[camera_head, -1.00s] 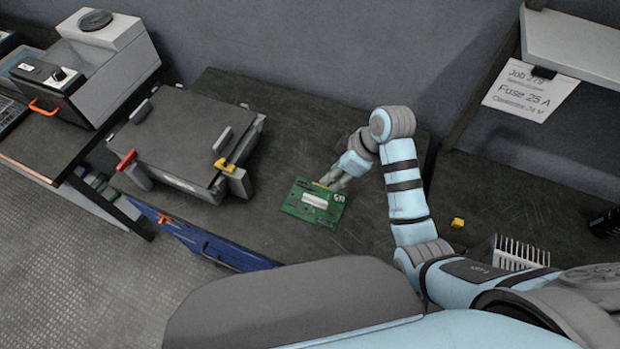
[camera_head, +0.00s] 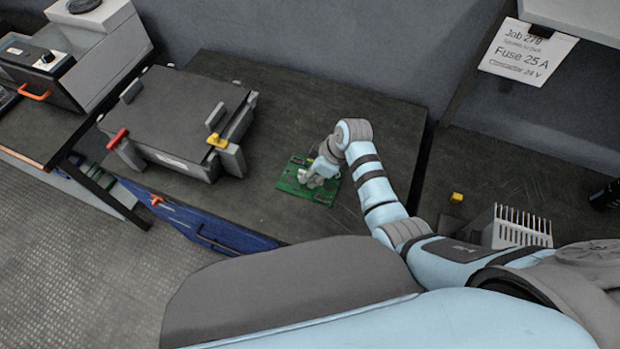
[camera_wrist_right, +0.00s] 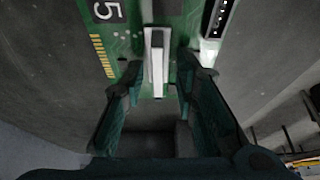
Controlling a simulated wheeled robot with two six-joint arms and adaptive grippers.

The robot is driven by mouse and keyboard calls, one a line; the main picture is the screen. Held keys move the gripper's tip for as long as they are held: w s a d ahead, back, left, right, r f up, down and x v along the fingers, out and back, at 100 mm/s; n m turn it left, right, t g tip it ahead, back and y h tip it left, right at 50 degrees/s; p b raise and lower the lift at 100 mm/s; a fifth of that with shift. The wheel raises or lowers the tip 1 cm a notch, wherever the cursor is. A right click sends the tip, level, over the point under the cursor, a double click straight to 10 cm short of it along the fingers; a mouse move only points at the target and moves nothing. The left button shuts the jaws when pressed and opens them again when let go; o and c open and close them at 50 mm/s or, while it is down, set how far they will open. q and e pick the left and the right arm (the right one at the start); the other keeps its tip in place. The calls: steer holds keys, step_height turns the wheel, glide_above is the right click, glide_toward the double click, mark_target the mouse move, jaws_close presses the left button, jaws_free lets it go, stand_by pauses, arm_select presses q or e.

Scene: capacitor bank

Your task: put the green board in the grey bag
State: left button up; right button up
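The green board (camera_head: 297,186) lies flat on the dark bench, and it also shows in the right wrist view (camera_wrist_right: 120,30). A pale raised bar (camera_wrist_right: 157,60) stands on the board. My right gripper (camera_head: 318,172) is over the board and covers part of it in the head view. In the right wrist view its two fingers (camera_wrist_right: 160,80) are apart, with the end of the bar between their tips and a gap on each side. I cannot make out a grey bag in either view. My left gripper is not in view.
A dark grey fixture (camera_head: 185,110) with red and yellow clamps stands left of the board. A small yellow part (camera_head: 457,197) and a white slotted rack (camera_head: 521,226) are on the right bench. The bench behind the board is clear.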

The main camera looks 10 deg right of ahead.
steer(key=shift+w, duration=0.1)
jaws_close()
